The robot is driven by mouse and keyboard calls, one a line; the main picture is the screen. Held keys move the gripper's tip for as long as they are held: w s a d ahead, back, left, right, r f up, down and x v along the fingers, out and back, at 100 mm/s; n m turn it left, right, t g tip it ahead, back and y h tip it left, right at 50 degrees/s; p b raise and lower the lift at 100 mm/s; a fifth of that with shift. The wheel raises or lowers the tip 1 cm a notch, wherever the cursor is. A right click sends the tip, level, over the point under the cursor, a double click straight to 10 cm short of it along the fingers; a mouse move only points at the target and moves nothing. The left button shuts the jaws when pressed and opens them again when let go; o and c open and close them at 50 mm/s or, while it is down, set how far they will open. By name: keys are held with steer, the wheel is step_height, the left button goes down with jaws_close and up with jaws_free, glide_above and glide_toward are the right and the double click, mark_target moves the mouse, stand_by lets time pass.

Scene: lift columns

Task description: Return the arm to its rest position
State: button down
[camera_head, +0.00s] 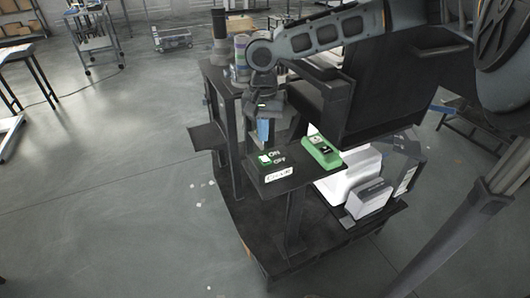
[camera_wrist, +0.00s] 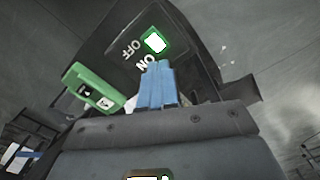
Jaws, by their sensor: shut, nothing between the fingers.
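My gripper (camera_head: 263,132) has blue fingers and hangs from my grey arm, close to the black control panel (camera_head: 294,177). The fingers also show in the wrist view (camera_wrist: 158,84), pressed together with nothing between them. The panel carries a green-lit switch (camera_head: 265,158) marked ON and OFF. In the wrist view this switch (camera_wrist: 155,42) lies just beyond the fingertips. I cannot tell whether the fingertips touch the panel. A green button box (camera_head: 322,152) sits to the right of the switch and also shows in the wrist view (camera_wrist: 92,88).
The panel belongs to a dark workstation with a low base (camera_head: 262,238). A white and grey box (camera_head: 369,198) stands on it at the right. A stack of coloured rings (camera_head: 241,58) stands behind the gripper. Open floor lies to the left, with a trolley (camera_head: 95,42) farther back.

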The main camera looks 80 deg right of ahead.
steer(key=shift+r, duration=0.55)
